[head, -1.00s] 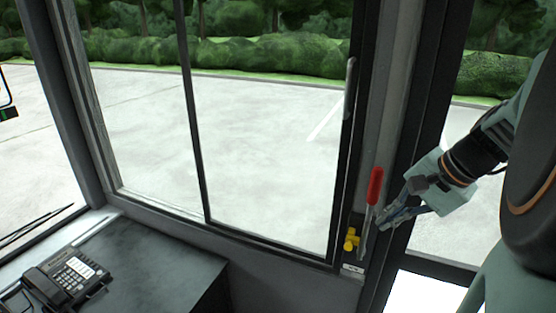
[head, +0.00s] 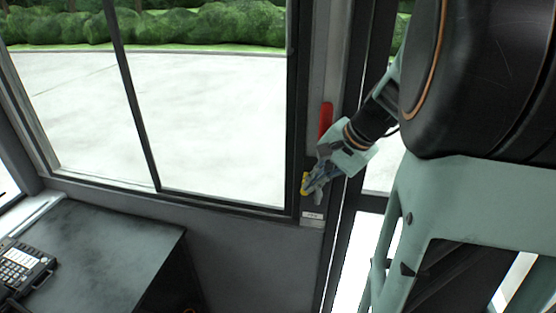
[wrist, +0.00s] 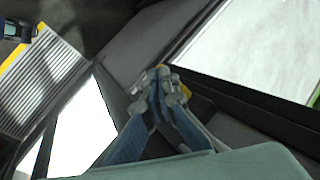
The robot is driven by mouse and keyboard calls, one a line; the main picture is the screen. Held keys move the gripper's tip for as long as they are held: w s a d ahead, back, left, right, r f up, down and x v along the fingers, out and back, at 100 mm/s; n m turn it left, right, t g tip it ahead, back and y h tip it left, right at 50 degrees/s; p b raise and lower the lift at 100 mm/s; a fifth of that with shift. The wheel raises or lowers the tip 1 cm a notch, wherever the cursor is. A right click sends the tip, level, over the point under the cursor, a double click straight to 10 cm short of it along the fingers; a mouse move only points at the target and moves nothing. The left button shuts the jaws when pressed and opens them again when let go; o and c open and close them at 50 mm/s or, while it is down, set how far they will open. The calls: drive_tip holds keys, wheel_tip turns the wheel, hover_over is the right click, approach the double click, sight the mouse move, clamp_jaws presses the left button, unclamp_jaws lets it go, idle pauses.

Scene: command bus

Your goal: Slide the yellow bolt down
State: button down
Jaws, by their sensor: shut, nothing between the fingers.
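The yellow bolt (head: 305,184) is on the window frame post at the lower right corner of the sliding window. My gripper (head: 311,189) is at the bolt, over its right side, and hides part of it. The gripper is shut with nothing seen between the fingers. In the wrist view the closed fingertips (wrist: 165,76) cover most of the bolt; small yellow bits (wrist: 186,91) show beside and beyond them. I cannot tell whether the fingers touch the bolt.
A red handle (head: 326,118) stands on the post just above my gripper. A small white label (head: 312,215) is below the bolt. A dark desk (head: 95,250) with a black phone (head: 24,268) is at the lower left. The window's dark frame (head: 230,204) runs beside the bolt.

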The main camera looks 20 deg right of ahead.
wheel_tip(320, 180, down, 9)
drive_tip(key=b, duration=0.7)
